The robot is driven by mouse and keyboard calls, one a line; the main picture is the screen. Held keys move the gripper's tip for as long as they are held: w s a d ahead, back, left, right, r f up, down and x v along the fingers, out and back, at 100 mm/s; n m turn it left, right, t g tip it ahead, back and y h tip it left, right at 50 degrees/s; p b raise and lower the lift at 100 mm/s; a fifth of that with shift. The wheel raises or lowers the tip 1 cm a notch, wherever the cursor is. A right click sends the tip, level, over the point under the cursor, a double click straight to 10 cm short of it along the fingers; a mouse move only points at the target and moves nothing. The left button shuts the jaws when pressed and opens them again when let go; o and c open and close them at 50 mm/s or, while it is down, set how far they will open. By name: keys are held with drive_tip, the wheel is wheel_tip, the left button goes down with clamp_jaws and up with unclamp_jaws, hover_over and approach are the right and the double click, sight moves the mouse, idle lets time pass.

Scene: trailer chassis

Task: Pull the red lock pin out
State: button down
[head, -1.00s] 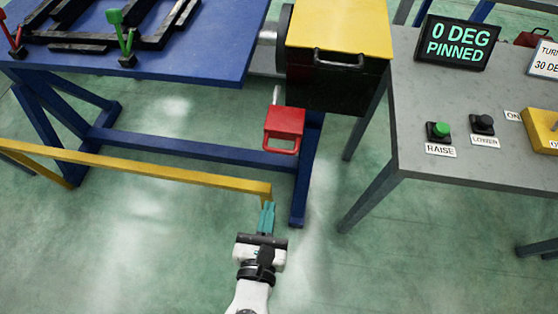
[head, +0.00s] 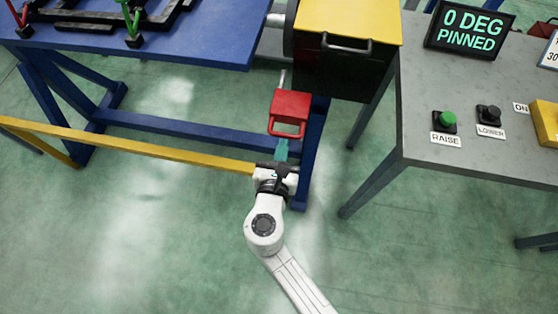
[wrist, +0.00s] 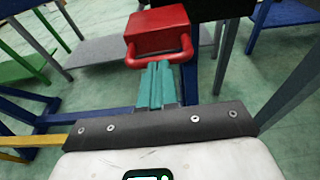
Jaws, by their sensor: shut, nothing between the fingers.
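The red lock pin (head: 291,106) is a red block with a loop handle on its near side and a grey shaft behind it. The shaft points up toward the black box with the yellow top. My gripper (head: 282,148) is just below the handle in the head view, its teal fingers together and empty. In the wrist view the red block (wrist: 156,30) is straight ahead, and the fingertips (wrist: 158,66) appear at the handle's front bar. I cannot tell whether they touch it.
A yellow rail (head: 130,146) runs to the left of my gripper. A blue table (head: 150,40) with a black frame stands at upper left. A grey table (head: 460,150) at right holds RAISE and LOWER buttons and a display (head: 470,28) reading "0 DEG PINNED". The green floor is open in front.

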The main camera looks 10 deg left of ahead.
sight(289, 120)
drive_tip(key=shift+w+f, duration=0.15)
drive_tip(key=shift+w, duration=0.4)
drive_tip(key=x, duration=0.2)
drive_tip(key=r+x, duration=0.1)
drive_tip(key=x, duration=0.1)
drive_tip(key=shift+w+f+b, duration=0.1)
drive_tip(key=shift+w+b, duration=0.05)
drive_tip(key=shift+b, duration=0.15)
drive_tip(key=shift+w, duration=0.1)
drive_tip(key=shift+d, duration=0.1)
drive_tip(key=shift+r, duration=0.2)
